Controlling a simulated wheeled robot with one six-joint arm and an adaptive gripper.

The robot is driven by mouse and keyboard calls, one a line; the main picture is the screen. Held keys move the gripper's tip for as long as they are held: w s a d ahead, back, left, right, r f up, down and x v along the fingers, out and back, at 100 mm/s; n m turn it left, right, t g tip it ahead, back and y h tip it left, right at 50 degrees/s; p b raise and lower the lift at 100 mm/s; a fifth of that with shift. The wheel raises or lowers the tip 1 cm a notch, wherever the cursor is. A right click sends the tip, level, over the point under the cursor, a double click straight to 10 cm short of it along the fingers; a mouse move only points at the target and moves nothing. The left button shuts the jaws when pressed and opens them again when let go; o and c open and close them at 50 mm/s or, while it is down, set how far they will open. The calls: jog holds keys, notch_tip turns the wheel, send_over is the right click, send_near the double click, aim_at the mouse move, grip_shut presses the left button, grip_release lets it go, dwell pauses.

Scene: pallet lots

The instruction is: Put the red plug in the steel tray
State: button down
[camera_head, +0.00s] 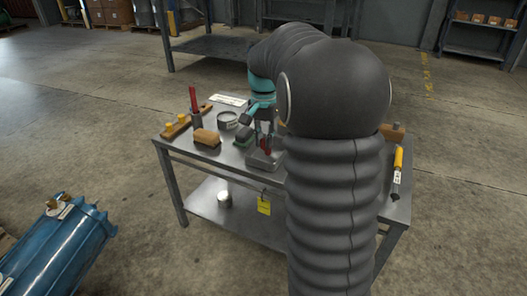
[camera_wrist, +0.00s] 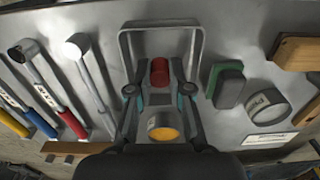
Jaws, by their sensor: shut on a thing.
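The red plug (camera_wrist: 159,72) is held between the fingertips of my gripper (camera_wrist: 160,76) in the wrist view. In the head view the red plug (camera_head: 266,146) shows at the low end of my gripper (camera_head: 265,140), over the steel tray (camera_head: 262,160). The steel tray's rim (camera_wrist: 162,24) frames the fingertips in the wrist view. I cannot tell whether the plug touches the tray floor. My arm hides part of the bench beside the tray.
A green-and-grey block (camera_wrist: 228,86), a round tin (camera_wrist: 268,106) and a brown brush (camera_head: 207,138) lie beside the tray. Several tools, including a red-handled one (camera_wrist: 72,122), lie opposite. A yellow-faced cylinder (camera_wrist: 162,128) shows between my fingers. The bench's front edge is near.

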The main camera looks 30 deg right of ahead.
aim_at(264, 149)
jog(key=shift+w+f+b, duration=0.1)
jog(key=shift+f+b, duration=0.4)
jog(key=shift+f, duration=1.55)
jog(key=shift+f, duration=0.1)
jog(key=c, duration=1.1)
grip_release()
